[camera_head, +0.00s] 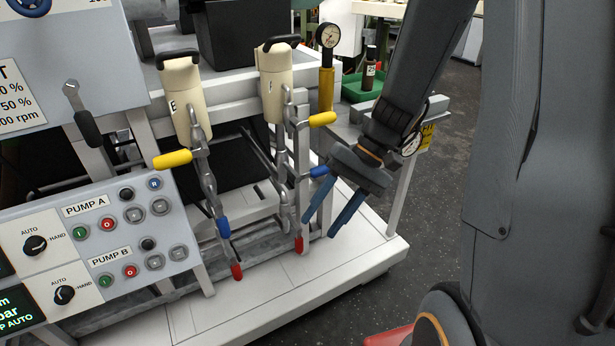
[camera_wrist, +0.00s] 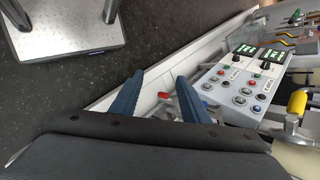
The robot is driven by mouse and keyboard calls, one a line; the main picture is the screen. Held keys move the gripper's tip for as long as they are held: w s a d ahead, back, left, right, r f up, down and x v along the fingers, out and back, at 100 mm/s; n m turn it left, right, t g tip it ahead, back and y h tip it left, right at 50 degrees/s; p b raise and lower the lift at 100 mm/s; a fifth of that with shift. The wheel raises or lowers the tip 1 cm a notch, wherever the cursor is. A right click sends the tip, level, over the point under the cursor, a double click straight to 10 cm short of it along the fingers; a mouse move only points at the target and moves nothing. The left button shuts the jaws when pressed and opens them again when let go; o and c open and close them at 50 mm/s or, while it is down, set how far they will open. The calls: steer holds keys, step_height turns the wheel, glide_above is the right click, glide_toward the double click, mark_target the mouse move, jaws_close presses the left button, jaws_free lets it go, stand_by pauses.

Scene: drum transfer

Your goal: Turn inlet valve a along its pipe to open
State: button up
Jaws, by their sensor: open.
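Two pipe lines hang under two cream canisters and carry coloured valve handles. The left line has a yellow handle (camera_head: 172,159) pointing left, a blue handle (camera_head: 223,228) and a red handle (camera_head: 236,271). The right line has a yellow handle (camera_head: 322,119) sticking out right, a blue handle (camera_head: 319,171) and a red handle (camera_head: 298,244). I cannot read which one is inlet valve a. My gripper (camera_head: 325,222) is open and empty, fingers pointing down, right of the right line and just below its blue handle. The wrist view shows a red handle (camera_wrist: 163,95) between the fingers (camera_wrist: 158,80).
The cream canisters (camera_head: 181,97) (camera_head: 275,90) stand above the lines. A pump panel (camera_head: 100,235) is at left. A gauge (camera_head: 328,35) tops a yellow post. A green tray (camera_head: 362,88) holds a bottle. The white skid base (camera_head: 345,270) borders open dark floor (camera_head: 440,200).

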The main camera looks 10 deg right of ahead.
mark_target(327, 172)
steer(key=w+d+f+m+t+y+b, duration=0.1)
steer(key=w+d+t+y, duration=0.1)
steer(key=w, duration=0.4)
steer(key=w+d+f+m+t+y+b, duration=0.1)
steer(key=w+d+f+t+y+b, duration=0.1)
steer(key=w+d+t, duration=0.2)
steer(key=w+d+f+m+t+y+b, duration=0.1)
steer(key=w+d+f+m+t+y, duration=0.1)
steer(key=w, duration=0.8)
steer(key=shift+d+t+y, duration=0.5)
steer(key=shift+d+t, duration=0.2)
steer(key=shift+t, duration=0.3)
steer(key=x, duration=0.8)
steer(key=shift+w, duration=0.35)
jaws_close()
